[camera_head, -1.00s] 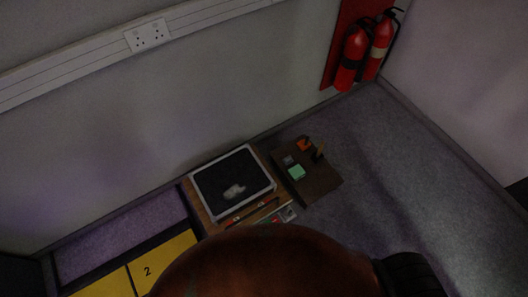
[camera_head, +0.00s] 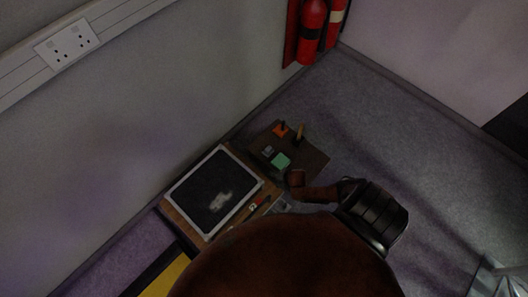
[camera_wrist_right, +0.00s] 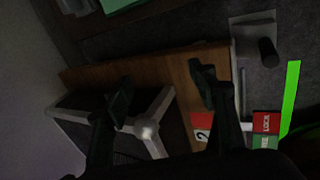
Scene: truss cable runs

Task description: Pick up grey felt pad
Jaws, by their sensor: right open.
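A small grey square piece (camera_head: 268,151), possibly the felt pad, lies on the dark brown board (camera_head: 315,160) beside a green block (camera_head: 281,160) in the head view. A grey piece (camera_wrist_right: 76,5) also shows at the top edge of the wrist view. I cannot tell its material. My right gripper (camera_wrist_right: 163,86) is open and empty, its two dark fingers apart over the wooden board. In the head view my right arm hides its fingers. My left gripper is not in view.
A silver-framed black tray (camera_head: 177,192) with a pale patch inside sits on a wooden board left of the brown board. An orange piece (camera_head: 280,130) stands on the brown board. Red and green tags (camera_wrist_right: 266,123) lie right of the fingers.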

